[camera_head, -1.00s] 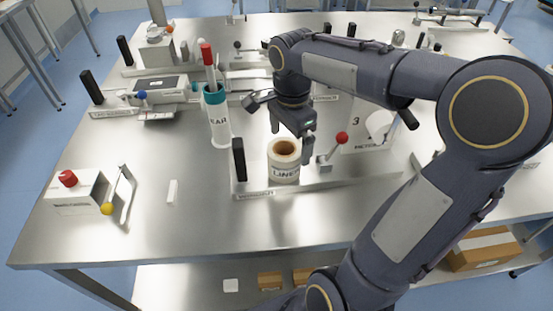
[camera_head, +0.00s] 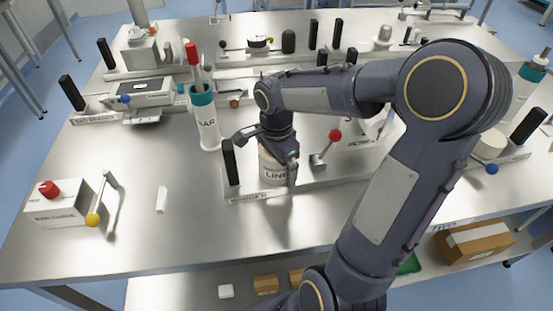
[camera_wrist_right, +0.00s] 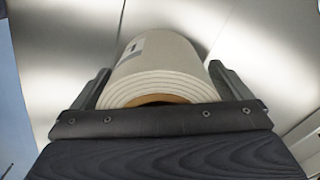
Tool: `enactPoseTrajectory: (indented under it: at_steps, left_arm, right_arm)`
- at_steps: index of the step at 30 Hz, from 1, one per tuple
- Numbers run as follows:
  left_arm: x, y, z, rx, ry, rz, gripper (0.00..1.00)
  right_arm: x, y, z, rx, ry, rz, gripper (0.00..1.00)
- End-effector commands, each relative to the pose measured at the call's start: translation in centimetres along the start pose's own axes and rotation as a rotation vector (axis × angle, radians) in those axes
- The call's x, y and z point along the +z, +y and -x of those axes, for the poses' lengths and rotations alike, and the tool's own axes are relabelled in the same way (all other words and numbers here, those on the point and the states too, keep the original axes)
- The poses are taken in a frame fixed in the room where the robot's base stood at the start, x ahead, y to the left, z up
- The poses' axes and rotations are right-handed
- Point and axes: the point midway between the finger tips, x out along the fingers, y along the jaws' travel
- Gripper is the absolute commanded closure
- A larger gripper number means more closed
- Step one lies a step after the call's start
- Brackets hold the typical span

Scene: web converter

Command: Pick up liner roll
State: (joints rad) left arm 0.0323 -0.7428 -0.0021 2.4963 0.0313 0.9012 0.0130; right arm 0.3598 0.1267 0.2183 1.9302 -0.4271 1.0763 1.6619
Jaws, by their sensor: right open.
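The liner roll (camera_head: 273,172) is a white roll with a printed label, upright in a station on the steel table in the head view. My right gripper (camera_head: 270,160) is directly over it and hides its top. In the right wrist view the roll (camera_wrist_right: 160,58) and part of its brown core (camera_wrist_right: 158,99) show between the two fingers of my right gripper (camera_wrist_right: 158,88). The fingers are open, one on each side of the roll. I cannot tell whether either touches it. My left gripper is not in view.
A black post (camera_head: 230,162) stands just left of the roll, and a red-knobbed lever (camera_head: 328,147) just right. A white container with a teal rim (camera_head: 205,122) holds tools behind left. A box with a red button (camera_head: 57,202) sits at left. The front table is mostly clear.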

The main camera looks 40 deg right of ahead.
Motion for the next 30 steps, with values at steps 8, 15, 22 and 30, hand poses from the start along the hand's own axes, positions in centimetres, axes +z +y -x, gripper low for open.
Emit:
enactPoseTrajectory:
  at_steps: [8, 15, 22, 30]
  left_arm:
    - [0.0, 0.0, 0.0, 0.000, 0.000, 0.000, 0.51]
    - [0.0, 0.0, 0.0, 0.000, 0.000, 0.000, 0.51]
    - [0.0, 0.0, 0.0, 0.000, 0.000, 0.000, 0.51]
    - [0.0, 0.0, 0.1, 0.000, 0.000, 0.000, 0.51]
  right_arm:
    - [0.0, 0.0, 0.0, -0.001, 0.000, 0.000, 0.17]
    - [0.0, 0.0, 0.1, -0.001, 0.001, 0.000, 0.48]
    - [0.0, 0.0, 0.1, -0.002, 0.001, 0.000, 0.60]
    - [-0.1, -0.1, 1.0, -0.006, 0.002, -0.001, 0.60]
